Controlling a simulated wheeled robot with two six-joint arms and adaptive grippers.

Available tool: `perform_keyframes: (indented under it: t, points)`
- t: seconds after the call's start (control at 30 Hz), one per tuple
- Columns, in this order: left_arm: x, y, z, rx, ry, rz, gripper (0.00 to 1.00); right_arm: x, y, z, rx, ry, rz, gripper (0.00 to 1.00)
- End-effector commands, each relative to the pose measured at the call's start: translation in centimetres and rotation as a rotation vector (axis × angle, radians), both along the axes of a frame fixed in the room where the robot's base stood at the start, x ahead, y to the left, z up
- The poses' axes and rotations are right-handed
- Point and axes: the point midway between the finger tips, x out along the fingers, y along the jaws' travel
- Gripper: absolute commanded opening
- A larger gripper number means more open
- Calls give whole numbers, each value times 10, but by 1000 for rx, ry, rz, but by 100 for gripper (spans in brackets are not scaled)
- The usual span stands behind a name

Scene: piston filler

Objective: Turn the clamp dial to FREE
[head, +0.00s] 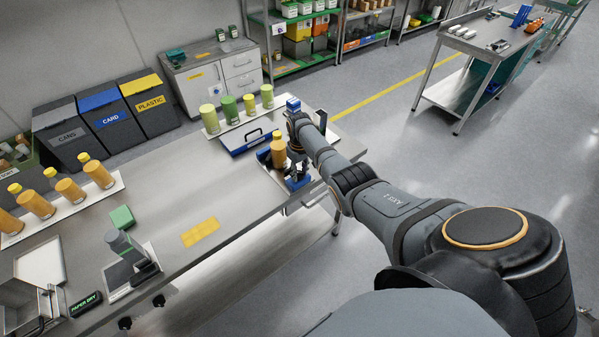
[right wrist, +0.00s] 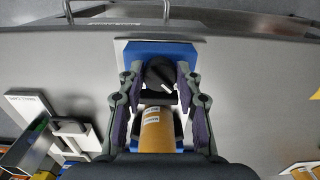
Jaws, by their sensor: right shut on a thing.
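The clamp dial (right wrist: 160,74) is a black round knob with a white pointer mark, seen in the right wrist view on a blue clamp body (right wrist: 160,48). The pointer slants towards the picture's lower right; I cannot read any dial labels. My right gripper (right wrist: 160,85) has one finger on each side of the dial and is shut on it. An orange bottle (right wrist: 157,130) is beside the dial, partly between the fingers. In the head view my right gripper (head: 297,165) is at the table's right end, hiding the dial, beside the orange bottle (head: 278,150). My left gripper is not in view.
Several orange bottles (head: 70,190) stand on a strip at the left. A green block (head: 122,217) and yellow label (head: 200,232) lie on the table; its middle is clear.

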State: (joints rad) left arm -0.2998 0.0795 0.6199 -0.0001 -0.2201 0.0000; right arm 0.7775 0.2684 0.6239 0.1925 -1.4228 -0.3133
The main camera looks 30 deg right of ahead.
Motion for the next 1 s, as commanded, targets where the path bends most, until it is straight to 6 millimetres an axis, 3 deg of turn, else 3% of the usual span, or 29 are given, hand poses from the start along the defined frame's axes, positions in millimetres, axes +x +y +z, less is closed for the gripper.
perform_keyframes:
  t: [0.17,0.2,0.33,0.73,0.87,1.0]
  points:
    - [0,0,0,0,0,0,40,1,0,1,-1,-3,1,3]
    - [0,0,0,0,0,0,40,1,0,1,-1,-2,1,38]
    - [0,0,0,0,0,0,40,1,0,1,-1,-2,0,56]
    - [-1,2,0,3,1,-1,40,1,-1,7,-1,-3,-1,57]
    - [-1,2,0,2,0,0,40,1,-1,29,-3,-5,1,57]
    - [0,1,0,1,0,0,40,1,-1,67,-3,-5,0,57]
